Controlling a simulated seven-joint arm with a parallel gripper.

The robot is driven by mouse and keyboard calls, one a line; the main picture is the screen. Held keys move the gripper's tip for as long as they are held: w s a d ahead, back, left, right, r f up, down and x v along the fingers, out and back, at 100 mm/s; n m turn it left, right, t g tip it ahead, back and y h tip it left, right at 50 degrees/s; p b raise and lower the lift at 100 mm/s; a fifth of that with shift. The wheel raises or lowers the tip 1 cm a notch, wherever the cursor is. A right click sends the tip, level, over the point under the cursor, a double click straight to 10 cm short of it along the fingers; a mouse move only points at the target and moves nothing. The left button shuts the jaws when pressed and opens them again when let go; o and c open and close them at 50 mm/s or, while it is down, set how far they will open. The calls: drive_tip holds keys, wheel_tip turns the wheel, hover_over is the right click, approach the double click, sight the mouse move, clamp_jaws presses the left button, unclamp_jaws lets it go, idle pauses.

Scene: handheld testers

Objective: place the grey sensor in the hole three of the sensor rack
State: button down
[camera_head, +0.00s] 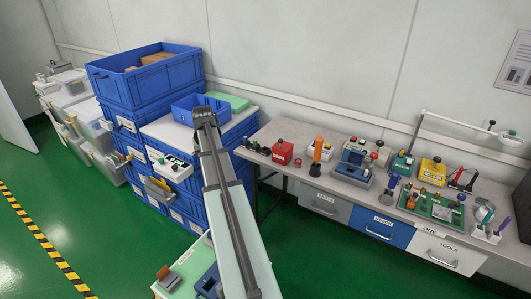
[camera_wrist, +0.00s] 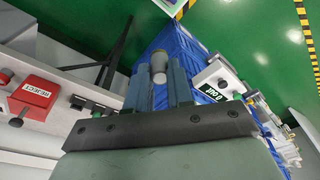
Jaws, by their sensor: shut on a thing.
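My gripper (camera_wrist: 158,72) points away from the wrist camera, its two blue-grey fingers close together. It is shut on a small grey cylindrical piece, seemingly the grey sensor (camera_wrist: 158,64), whose rounded end shows between the fingertips. In the head view my arm reaches up the middle, and its far end (camera_head: 205,116) is in front of the blue crates; the sensor cannot be made out there. I cannot pick out the sensor rack or its holes for certain in either view.
A white labelled device (camera_head: 170,167) sits left of my arm at the crates (camera_head: 180,205); it also shows in the wrist view (camera_wrist: 215,78). Right of my arm, a bench (camera_head: 335,178) carries a red box (camera_head: 282,152) and several testers. Green floor (camera_head: 95,225) is clear at left.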

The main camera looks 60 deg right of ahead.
drive_tip(key=s+d+r+m+g, duration=0.1)
drive_tip(key=s+d+m, duration=0.2)
drive_tip(key=d+m, duration=0.95)
drive_tip(key=s+d+r+m+g, duration=0.15)
drive_tip(key=d+m, duration=0.45)
drive_tip(key=d, duration=1.3)
drive_tip(key=shift+s+f, duration=0.15)
drive_tip(key=shift+f, duration=2.5)
drive_tip(key=shift+s+f, duration=0.1)
drive_tip(key=shift+f, duration=2.5)
drive_tip(key=c, duration=1)
unclamp_jaws()
drive_tip(key=shift+f, duration=0.1)
wheel_tip(320, 180, up, 12)
drive_tip(key=w+a, duration=0.1)
drive_tip(key=shift+w+a, duration=0.15)
drive_tip(key=shift+a, duration=0.05)
